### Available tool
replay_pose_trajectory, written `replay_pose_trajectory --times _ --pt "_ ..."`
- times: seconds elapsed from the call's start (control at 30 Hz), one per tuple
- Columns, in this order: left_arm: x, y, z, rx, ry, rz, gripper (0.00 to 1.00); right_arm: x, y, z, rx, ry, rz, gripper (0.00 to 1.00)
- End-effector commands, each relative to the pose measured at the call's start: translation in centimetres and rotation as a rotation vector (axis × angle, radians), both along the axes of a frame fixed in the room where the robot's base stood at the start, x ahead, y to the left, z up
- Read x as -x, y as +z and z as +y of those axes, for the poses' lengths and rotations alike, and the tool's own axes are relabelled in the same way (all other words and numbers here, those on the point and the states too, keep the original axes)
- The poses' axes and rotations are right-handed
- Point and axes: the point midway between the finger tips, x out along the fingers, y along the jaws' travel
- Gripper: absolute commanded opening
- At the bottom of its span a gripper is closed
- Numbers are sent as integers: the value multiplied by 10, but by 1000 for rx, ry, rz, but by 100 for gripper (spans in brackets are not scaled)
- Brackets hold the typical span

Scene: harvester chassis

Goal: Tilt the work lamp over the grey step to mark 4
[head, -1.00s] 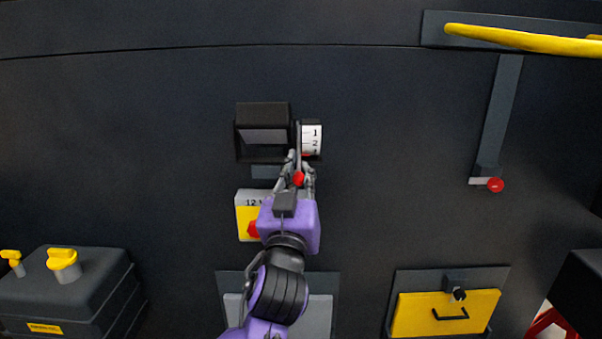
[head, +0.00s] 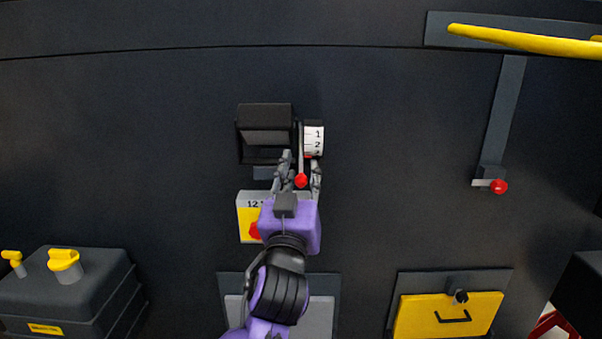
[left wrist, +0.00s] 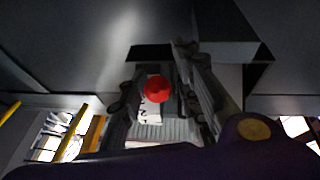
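The work lamp (head: 265,120), a black box-shaped head, is mounted on the dark wall above the grey step (head: 320,310), which my left arm partly hides. Right of the lamp is a white scale (head: 314,138) showing 1 and 2; lower marks are hidden or cut off. A red edge shows near the scale's bottom. A thin lever with a red knob (head: 301,181) hangs beside the lamp. My left gripper (head: 300,175) is open, its fingers apart on either side of the knob. The left wrist view shows the red knob (left wrist: 158,89) between the spread fingers. My right gripper is out of view.
A yellow-and-white box (head: 248,215) with a red knob is just below the lamp, partly behind my gripper. A yellow handrail (head: 520,39) and a red-knobbed lever (head: 499,187) are at right. A yellow panel (head: 450,314) is lower right, a dark tank (head: 85,285) lower left.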

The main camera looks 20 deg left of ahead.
Motion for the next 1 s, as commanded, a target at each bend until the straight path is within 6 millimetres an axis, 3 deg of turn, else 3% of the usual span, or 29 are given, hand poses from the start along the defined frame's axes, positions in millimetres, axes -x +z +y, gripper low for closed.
replay_pose_trajectory --times 0.23,0.5,0.7,1.0 --pt "16 -8 -3 3 -2 3 30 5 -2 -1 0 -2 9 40" --pt "70 -28 -10 3 1 5 30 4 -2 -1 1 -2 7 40" --pt "99 -38 -14 3 0 4 30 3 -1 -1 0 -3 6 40" --pt "112 -41 -16 0 1 0 30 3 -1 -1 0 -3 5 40"
